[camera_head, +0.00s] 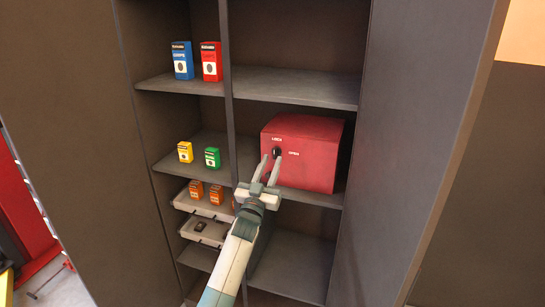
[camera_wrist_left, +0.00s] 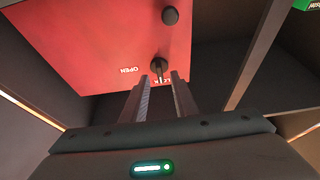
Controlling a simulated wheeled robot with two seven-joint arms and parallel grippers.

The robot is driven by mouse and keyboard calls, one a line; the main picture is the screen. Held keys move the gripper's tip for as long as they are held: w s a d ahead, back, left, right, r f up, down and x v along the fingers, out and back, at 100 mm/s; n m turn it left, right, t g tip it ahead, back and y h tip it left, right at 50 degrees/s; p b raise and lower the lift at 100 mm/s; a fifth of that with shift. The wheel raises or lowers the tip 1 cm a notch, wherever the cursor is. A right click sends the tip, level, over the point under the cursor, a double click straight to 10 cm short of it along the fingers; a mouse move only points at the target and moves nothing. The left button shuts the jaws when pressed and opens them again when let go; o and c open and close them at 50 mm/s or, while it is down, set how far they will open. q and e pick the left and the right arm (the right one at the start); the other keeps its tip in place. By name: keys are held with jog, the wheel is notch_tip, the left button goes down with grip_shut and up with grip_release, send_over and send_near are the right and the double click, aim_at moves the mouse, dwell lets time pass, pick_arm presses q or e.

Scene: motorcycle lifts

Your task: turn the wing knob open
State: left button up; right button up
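A red box (camera_head: 315,165) sits on a shelf in the right half of the cabinet; it also shows in the left wrist view (camera_wrist_left: 95,45). The small black wing knob (camera_head: 277,152) is on its front, between the labels LOCK and OPEN. In the left wrist view the knob (camera_wrist_left: 159,66) has its wing toward the partly hidden LOCK label. My left gripper (camera_head: 270,165) is in front of the box, its fingers pointing at the knob. Its fingertips (camera_wrist_left: 161,76) are apart, one on each side of the knob; contact cannot be told. My right gripper is not in view.
A second round black knob (camera_wrist_left: 170,16) is on the box face. Left shelves hold a blue carton (camera_head: 182,60), a red carton (camera_head: 211,62), yellow and green cartons, and trays (camera_head: 205,232) with small items. A vertical divider (camera_head: 229,90) stands left of the box.

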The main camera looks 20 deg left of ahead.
aim_at(276, 153)
pick_arm(q)
jog(key=shift+x, duration=1.15)
grip_shut()
